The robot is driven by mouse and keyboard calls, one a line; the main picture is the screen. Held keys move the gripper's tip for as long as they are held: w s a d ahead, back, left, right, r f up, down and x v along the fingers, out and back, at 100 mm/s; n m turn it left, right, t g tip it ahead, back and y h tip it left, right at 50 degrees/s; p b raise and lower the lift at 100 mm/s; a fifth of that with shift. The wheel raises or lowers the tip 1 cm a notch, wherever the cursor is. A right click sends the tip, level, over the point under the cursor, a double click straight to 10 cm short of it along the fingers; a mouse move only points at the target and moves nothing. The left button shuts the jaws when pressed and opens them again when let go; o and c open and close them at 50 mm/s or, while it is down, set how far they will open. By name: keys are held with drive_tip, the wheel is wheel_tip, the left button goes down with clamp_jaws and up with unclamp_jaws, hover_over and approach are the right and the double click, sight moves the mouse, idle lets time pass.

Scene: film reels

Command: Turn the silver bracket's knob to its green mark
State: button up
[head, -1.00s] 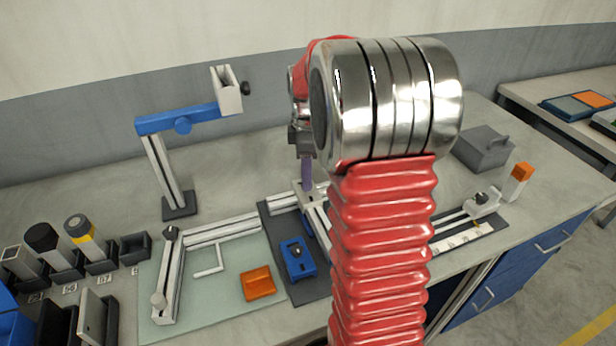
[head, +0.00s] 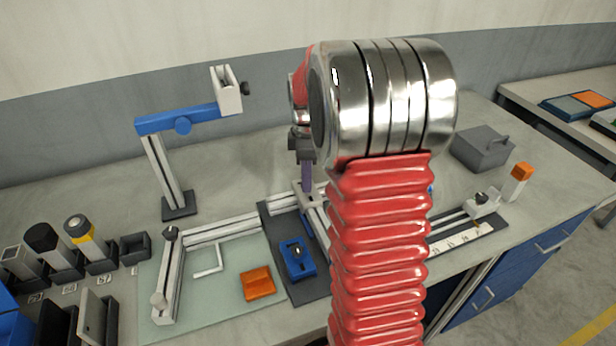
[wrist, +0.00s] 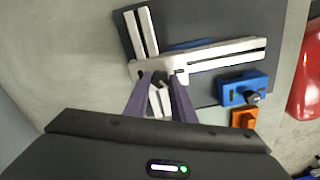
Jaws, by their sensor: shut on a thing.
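The silver bracket (wrist: 228,54) lies on a dark plate in the wrist view, with slotted arms meeting at a corner. Its dark knob (wrist: 160,77) sits near that corner. My gripper (wrist: 160,82) has its purple fingers on either side of the knob and is shut on it. In the head view my gripper (head: 307,188) points down at the bracket (head: 310,205), which is partly hidden behind my arm. The knob is hidden there, and I cannot make out a green mark in either view.
A blue clamp block (head: 297,258) and an orange block (head: 257,283) lie close to the bracket. A blue-armed stand (head: 178,121) rises behind left. A silver rail frame (head: 170,275) lies left. A grey box (head: 483,149) stands right, with clear bench behind.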

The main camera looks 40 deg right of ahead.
clamp_jaws()
drive_tip(key=shift+d, duration=0.2)
drive_tip(key=shift+a, duration=0.15)
